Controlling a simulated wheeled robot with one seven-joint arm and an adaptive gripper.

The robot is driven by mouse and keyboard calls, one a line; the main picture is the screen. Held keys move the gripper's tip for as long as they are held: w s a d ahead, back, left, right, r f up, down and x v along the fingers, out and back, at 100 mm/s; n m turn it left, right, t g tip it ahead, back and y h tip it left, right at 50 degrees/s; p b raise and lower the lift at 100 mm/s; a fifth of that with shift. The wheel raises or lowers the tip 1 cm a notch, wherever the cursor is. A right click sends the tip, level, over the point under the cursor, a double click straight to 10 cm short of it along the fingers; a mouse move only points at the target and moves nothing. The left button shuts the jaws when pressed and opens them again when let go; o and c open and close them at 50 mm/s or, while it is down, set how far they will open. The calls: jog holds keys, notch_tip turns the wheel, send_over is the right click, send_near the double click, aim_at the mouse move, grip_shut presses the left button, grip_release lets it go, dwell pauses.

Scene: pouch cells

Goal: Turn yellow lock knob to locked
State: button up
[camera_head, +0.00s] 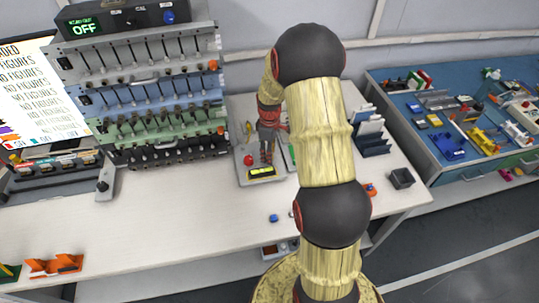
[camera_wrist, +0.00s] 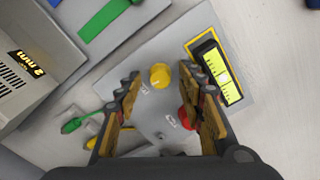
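The yellow lock knob (camera_wrist: 160,76) is a small round knob on a light grey plate (camera_wrist: 150,110) in the wrist view. My gripper (camera_wrist: 159,84) is open, with one finger on each side of the knob in the picture. I cannot tell how far above the knob the fingertips are, and no contact shows. The knob's lock position cannot be read; small white marks lie on the plate near it. In the head view my gripper (camera_head: 267,158) points down over the plate, and the knob cannot be made out there.
A red button (camera_wrist: 184,118) is partly behind the right finger. A yellow-framed display (camera_wrist: 219,72) is close right of the knob. Green- and yellow-handled tools (camera_wrist: 75,125) lie at left. A rack of trays (camera_head: 150,95) stands left of the arm; the front white tabletop (camera_head: 170,220) is mostly clear.

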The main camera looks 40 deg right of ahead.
jog(key=shift+f, duration=0.25)
jog(key=shift+c, duration=0.5)
grip_shut()
